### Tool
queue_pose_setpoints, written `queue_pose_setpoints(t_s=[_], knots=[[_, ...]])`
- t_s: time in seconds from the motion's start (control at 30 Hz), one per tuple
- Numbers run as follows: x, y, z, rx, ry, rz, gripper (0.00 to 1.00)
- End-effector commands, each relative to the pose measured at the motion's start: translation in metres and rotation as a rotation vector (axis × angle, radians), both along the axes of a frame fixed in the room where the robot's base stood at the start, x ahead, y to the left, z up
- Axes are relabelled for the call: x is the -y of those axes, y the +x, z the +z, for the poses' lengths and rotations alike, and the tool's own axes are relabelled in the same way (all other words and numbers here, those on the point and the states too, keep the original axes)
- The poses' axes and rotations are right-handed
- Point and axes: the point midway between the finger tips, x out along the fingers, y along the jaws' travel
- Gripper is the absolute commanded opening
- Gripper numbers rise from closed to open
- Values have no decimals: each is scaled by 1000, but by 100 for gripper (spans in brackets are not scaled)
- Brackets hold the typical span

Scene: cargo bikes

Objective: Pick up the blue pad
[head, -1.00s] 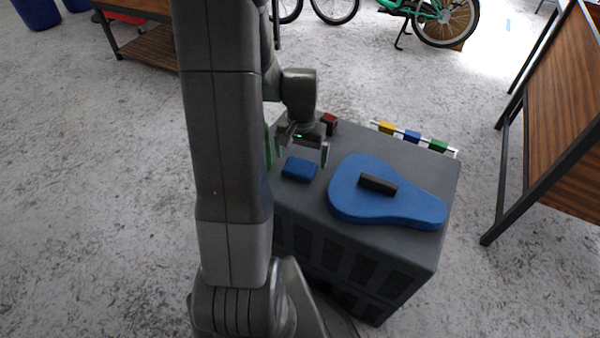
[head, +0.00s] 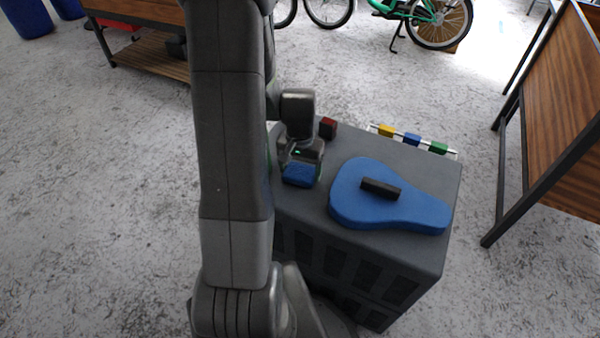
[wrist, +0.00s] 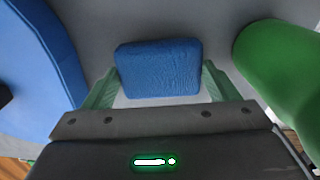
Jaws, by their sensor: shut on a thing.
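The blue pad (head: 299,174) is a small, soft-edged block near the left side of the grey crate top (head: 330,140). My gripper (head: 300,168) is down over it, with its fingers shut on the pad's two sides. In the wrist view the blue pad (wrist: 160,68) sits between the green-tinted fingers of my gripper (wrist: 158,85). The head view does not clearly show whether the pad is lifted off the surface.
A large blue teardrop-shaped piece with a black handle (head: 385,198) lies to the right. A dark red block (head: 327,127) stands behind my gripper. A rack with yellow, blue and green blocks (head: 412,139) is at the back. A green rounded object (wrist: 280,65) is close beside the pad.

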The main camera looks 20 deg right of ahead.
Motion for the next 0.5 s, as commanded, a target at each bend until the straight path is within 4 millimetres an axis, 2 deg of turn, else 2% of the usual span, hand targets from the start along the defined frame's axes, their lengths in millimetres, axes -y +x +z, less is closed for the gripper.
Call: queue_pose_setpoints(t_s=[0.17,0.5], knots=[[0,1,8,3,-1,0,59],[0,1,74,4,-3,0,59]])
